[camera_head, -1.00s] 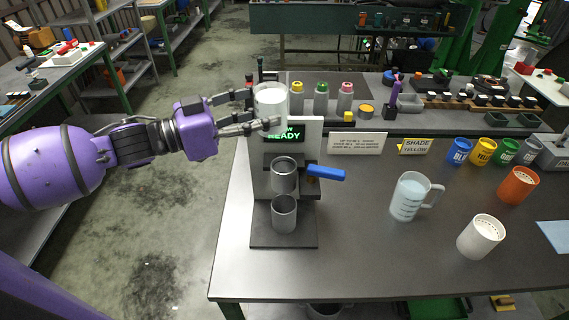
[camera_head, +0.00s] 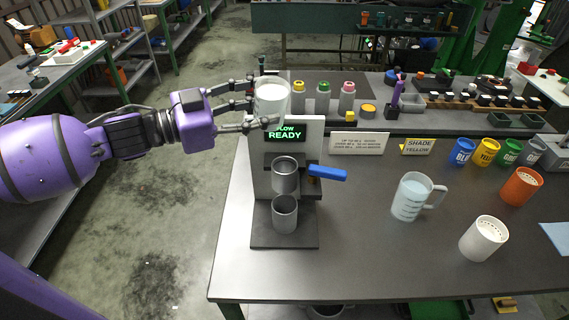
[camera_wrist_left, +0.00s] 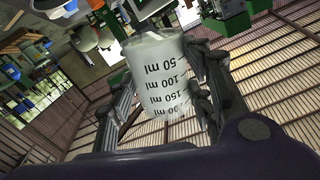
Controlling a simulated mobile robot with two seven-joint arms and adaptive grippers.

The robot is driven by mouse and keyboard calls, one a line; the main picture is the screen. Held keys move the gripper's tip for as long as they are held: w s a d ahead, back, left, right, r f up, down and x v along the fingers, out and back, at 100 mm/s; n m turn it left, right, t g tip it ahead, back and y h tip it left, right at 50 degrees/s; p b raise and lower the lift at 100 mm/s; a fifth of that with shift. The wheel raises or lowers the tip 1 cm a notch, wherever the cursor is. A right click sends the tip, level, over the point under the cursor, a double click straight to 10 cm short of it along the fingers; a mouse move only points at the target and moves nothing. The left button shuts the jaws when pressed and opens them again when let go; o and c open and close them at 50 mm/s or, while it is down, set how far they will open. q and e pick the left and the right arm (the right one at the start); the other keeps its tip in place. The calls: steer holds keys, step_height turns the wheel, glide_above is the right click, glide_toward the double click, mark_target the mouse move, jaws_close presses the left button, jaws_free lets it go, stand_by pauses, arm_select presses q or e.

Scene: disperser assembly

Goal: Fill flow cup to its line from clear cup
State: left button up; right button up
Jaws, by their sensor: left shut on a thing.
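The clear cup (camera_head: 272,100) holds whitish liquid and has ml marks, which show upside down in the left wrist view (camera_wrist_left: 158,75). My left gripper (camera_head: 265,104) is shut on it, with fingers on both sides of its wall. The cup looks roughly upright, held in the air in front of or above the top of the stand. The metal flow cup (camera_head: 285,177) sits in the stand below it, apart from it. I cannot make out its line or any liquid inside. My right gripper is not in view.
A metal cup (camera_head: 285,214) stands under the flow cup, and a blue handle (camera_head: 328,173) juts right. A measuring jug (camera_head: 408,199), a white cup (camera_head: 480,240) and an orange cup (camera_head: 520,188) stand right. The table's front middle is clear.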

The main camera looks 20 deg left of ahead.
arm_select(q)
steer(key=shift+r+m, duration=0.15)
steer(key=shift+m, duration=0.25)
stand_by(0.4)
steer(key=shift+a, duration=0.1)
steer(key=shift+d, duration=0.2)
steer(key=shift+a+m, duration=0.2)
steer(key=shift+m, duration=0.1)
steer(key=shift+d, duration=0.2)
steer(key=shift+a+r, duration=0.1)
steer(key=shift+a, duration=0.15)
stand_by(0.3)
steer(key=shift+d+m, duration=0.25)
steer(key=shift+m, duration=0.05)
